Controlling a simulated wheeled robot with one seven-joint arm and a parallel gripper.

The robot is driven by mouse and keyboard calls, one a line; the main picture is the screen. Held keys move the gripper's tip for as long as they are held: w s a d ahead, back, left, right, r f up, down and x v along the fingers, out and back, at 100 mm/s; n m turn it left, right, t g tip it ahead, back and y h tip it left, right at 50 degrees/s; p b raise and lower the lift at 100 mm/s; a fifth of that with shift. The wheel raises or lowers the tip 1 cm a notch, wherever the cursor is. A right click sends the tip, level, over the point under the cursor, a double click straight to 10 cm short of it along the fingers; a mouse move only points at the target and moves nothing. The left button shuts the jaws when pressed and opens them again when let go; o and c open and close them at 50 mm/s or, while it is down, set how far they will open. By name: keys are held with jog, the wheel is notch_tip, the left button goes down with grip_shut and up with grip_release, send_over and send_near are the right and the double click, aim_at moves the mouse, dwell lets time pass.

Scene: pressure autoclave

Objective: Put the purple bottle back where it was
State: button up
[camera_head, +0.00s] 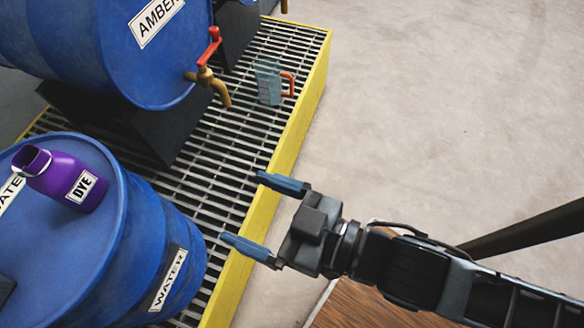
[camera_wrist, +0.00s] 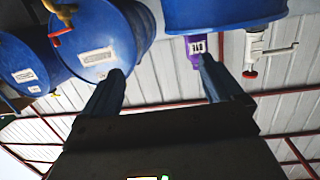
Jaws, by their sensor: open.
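The purple bottle (camera_head: 65,181), with a white DYE label, lies tilted on top of the blue WATER drum (camera_head: 150,262) at the lower left of the head view. It also shows in the wrist view (camera_wrist: 193,52), partly behind a fingertip. My gripper (camera_head: 252,216) is open and empty over the yellow edge of the grating, to the right of the WATER drum and apart from the bottle. In the wrist view its two fingers (camera_wrist: 160,85) are spread wide, with nothing between them.
A blue AMBER drum (camera_head: 110,45) lies on a black stand, with a red-handled brass tap (camera_head: 207,80). A clear jug (camera_head: 268,82) with an orange handle stands on the grating (camera_head: 222,150). A wooden surface (camera_head: 365,300) is below my arm. The concrete floor (camera_head: 430,110) is clear.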

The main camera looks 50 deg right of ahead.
jog(key=s+d+r+m+g+h, duration=0.1)
jog(key=s+d+r+h, duration=0.2)
jog(key=s+d, duration=0.7)
jog(key=s, duration=0.4)
jog(key=shift+m, duration=0.4)
